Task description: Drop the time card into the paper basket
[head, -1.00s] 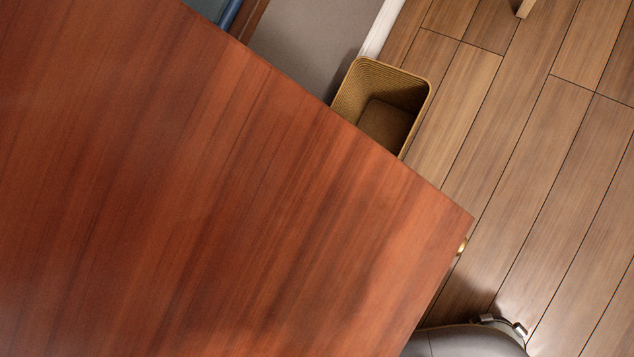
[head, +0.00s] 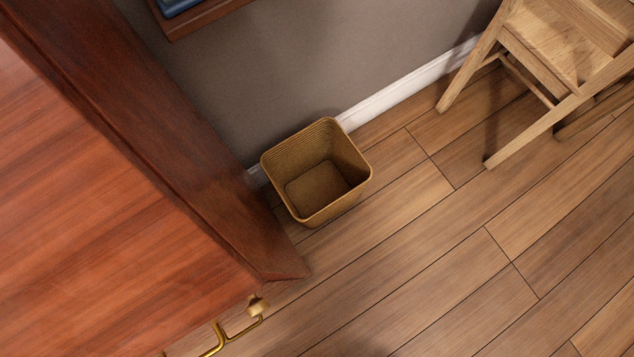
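The paper basket (head: 345,197) is a tan, ribbed, square-mouthed bin with rounded corners. It stands upright on the wooden floor near the middle of the head view, close to the grey wall. Its mouth faces the camera, and the inside that shows is empty. No time card is visible in the view. My gripper is outside the picture, so I cannot see whether it holds anything.
A reddish wooden furniture top (head: 90,190) with a dark edge fills the left, close to the basket. Brass hardware (head: 217,338) shows below its corner. A wooden chair (head: 545,60) stands at the upper right. The plank floor (head: 440,250) right of the basket is clear.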

